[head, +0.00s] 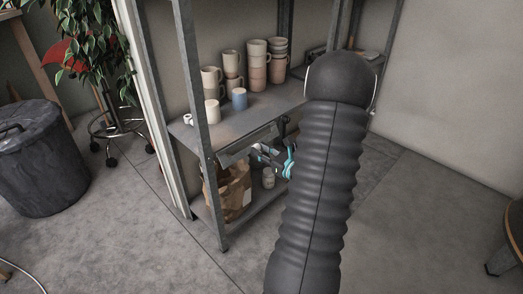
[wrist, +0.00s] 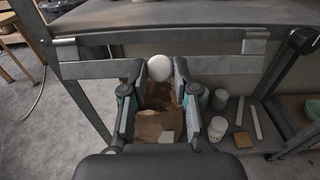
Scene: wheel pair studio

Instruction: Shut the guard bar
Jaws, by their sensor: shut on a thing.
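The guard bar (wrist: 95,69) is a flat grey metal bar that runs across the shelf front, just under a shelf board, in the wrist view. It also shows in the head view (head: 246,146). A round white knob (wrist: 160,68) sits at its middle. My gripper (wrist: 159,72) has a fingertip on each side of the knob and is shut on it. In the head view, my gripper (head: 277,160) is at the rack front, partly hidden by my dark arm. Whether the bar is fully against the rack cannot be told.
Stacked mugs (head: 257,68) stand on the shelf board (head: 252,110) above. A paper bag (head: 233,188) and small white jars (wrist: 218,128) are on the lower shelf. A rack post (head: 196,110) stands left of my gripper. A dark bin (head: 40,155) is at far left.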

